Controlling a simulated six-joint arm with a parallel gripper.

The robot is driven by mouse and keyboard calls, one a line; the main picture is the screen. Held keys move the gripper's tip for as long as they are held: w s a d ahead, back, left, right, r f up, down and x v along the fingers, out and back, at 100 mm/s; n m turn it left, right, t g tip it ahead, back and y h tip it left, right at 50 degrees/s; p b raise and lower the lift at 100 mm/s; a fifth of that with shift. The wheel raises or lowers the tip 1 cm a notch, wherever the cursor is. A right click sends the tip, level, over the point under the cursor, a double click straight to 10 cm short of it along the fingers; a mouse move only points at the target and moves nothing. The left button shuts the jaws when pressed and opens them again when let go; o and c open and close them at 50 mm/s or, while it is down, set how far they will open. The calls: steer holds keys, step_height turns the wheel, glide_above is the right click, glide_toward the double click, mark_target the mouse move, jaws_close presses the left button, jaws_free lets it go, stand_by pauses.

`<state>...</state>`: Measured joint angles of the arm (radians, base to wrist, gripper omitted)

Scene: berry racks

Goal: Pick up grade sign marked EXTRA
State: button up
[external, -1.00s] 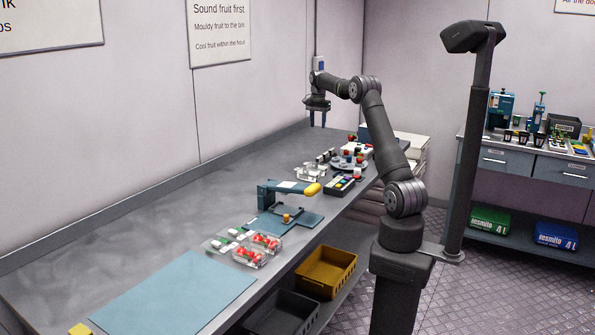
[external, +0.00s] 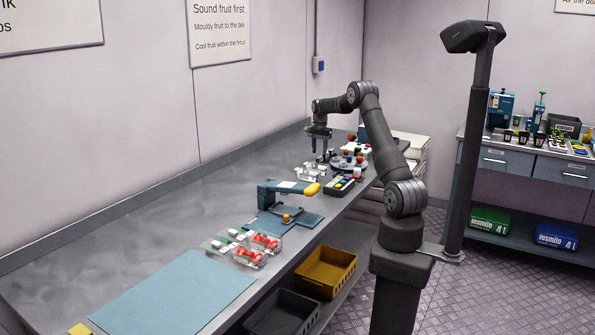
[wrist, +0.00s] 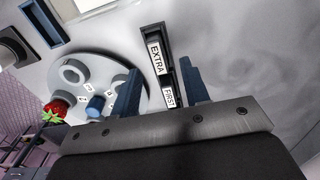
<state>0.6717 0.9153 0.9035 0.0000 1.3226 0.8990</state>
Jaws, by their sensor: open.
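The grade sign marked EXTRA (wrist: 157,58) shows in the wrist view as a small white label in a dark holder, upper middle. A second sign marked FIRST (wrist: 169,95) stands just below it in that view, between my fingers. My gripper (wrist: 160,90) is open and empty, its two blue fingers either side of the FIRST sign in the picture, with EXTRA just beyond the fingertips. In the external view my gripper (external: 320,146) points down above the far part of the bench; the signs are too small to read there.
A round pale turntable (wrist: 85,75) with cups lies left of the signs in the wrist view, with a strawberry (wrist: 54,111) at its edge. The bench (wrist: 240,50) right of the signs is clear.

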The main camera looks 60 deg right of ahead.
mark_target(319, 157)
step_height(319, 157, down, 4)
steer(key=shift+s+a, duration=0.1)
steer(key=shift+a, duration=0.05)
jaws_close()
steer(key=shift+r, duration=0.1)
